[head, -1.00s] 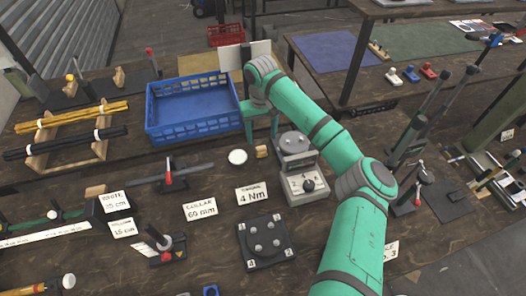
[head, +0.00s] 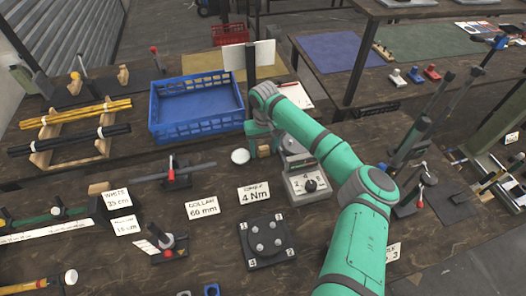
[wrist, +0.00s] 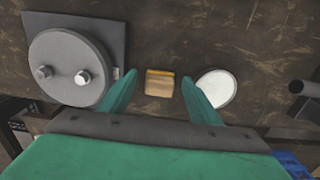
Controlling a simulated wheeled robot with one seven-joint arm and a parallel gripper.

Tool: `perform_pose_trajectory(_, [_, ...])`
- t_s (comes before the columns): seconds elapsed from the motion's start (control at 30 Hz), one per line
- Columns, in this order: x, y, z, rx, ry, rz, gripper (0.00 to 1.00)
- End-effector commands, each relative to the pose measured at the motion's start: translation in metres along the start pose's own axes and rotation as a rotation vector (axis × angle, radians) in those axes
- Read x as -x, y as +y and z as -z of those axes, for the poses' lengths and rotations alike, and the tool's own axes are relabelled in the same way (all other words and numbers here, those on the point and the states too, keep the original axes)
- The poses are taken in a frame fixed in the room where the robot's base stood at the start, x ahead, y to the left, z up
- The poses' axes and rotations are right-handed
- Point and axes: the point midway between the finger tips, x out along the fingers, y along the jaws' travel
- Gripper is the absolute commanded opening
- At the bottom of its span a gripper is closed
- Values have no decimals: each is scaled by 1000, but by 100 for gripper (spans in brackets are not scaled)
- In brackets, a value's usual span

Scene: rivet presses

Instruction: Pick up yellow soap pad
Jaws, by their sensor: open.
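The yellow soap pad (wrist: 159,84) is a small tan-yellow block with a brighter yellow edge, lying on the dark workbench. In the wrist view it shows between the two green fingers of my gripper (wrist: 158,77), with a gap on each side. My gripper is open and empty, pointing down over the pad. In the head view my gripper (head: 262,142) is just behind the torque device, and its fingers hide most of the pad. I cannot tell how high the fingertips are above the bench.
A white round disc (wrist: 217,88) lies close beside one finger. The grey torque device (head: 308,184) stands close on the other side; its round top (wrist: 70,66) shows in the wrist view. A blue crate (head: 195,132) is behind and left. Label cards lie in front.

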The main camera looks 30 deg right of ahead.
Motion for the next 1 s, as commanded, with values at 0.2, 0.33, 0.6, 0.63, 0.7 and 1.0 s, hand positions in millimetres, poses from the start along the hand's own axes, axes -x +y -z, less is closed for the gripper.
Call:
perform_pose_trajectory(0.2, [0,-2,0,3,0,0,16])
perform_pose_trajectory(0.33, [0,-4,1,6,0,0,13])
perform_pose_trajectory(0.6, [7,-5,2,8,2,0,13])
perform_pose_trajectory(0.63, [10,-5,2,8,2,1,13])
perform_pose_trajectory(0.7, [21,-5,2,7,2,1,13])
perform_pose_trajectory(1.0, [76,-3,1,4,2,0,13])
